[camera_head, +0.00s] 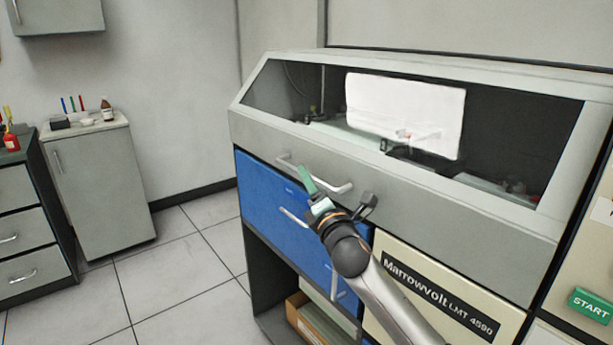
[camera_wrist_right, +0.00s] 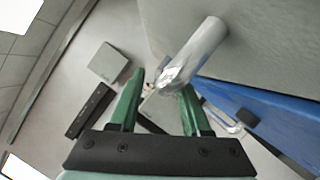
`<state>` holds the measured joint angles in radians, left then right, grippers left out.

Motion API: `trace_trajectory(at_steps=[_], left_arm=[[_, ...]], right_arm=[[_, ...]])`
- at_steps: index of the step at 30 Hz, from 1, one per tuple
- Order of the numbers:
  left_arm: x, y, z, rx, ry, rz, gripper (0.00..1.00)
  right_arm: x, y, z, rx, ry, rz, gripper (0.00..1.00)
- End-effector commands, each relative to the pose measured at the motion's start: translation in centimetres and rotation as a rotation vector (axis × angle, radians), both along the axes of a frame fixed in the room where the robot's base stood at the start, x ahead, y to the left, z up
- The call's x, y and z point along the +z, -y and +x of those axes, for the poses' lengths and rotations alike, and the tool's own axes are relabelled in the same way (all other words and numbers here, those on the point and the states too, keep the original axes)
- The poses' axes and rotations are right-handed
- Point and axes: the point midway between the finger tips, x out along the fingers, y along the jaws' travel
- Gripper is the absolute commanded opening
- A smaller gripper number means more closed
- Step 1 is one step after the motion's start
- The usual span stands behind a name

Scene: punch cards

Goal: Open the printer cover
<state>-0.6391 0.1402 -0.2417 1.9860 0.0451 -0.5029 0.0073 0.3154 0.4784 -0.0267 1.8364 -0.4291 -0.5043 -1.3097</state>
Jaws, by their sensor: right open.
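The printer cover (camera_head: 440,203) is a grey sloped hood with a dark window, and it is down on the printer. White paper (camera_head: 400,112) shows through the window. A pale bar handle (camera_head: 336,188) is on the cover's front face. My right gripper (camera_head: 309,180), with green fingers, is at this handle. In the right wrist view the handle (camera_wrist_right: 198,48) reaches toward the space between the open fingertips (camera_wrist_right: 161,84). I cannot tell whether the fingers touch it. My left gripper is not in view.
Below the cover are a blue panel (camera_head: 262,195) with its own handle and a cream panel labelled Marrowvolt (camera_head: 395,250). A green START button (camera_head: 591,305) is at the right. A grey cabinet (camera_head: 100,185) stands at the left. The tiled floor (camera_head: 180,270) between is clear.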

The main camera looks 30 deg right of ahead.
Motion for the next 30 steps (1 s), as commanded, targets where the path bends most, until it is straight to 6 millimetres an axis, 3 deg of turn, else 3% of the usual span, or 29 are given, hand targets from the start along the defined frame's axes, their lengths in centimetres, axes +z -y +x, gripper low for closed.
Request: trace_trajectory(at_steps=[6,17,30], left_arm=[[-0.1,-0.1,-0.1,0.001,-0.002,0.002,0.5],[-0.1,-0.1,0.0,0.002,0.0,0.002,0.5],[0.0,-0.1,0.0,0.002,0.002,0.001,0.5]], right_arm=[[0.4,0.5,1.8,0.0,0.0,0.0,0.47],[0.4,0.5,2.1,0.001,0.0,0.001,0.46],[0.4,0.5,2.1,0.001,0.0,0.001,0.0]])
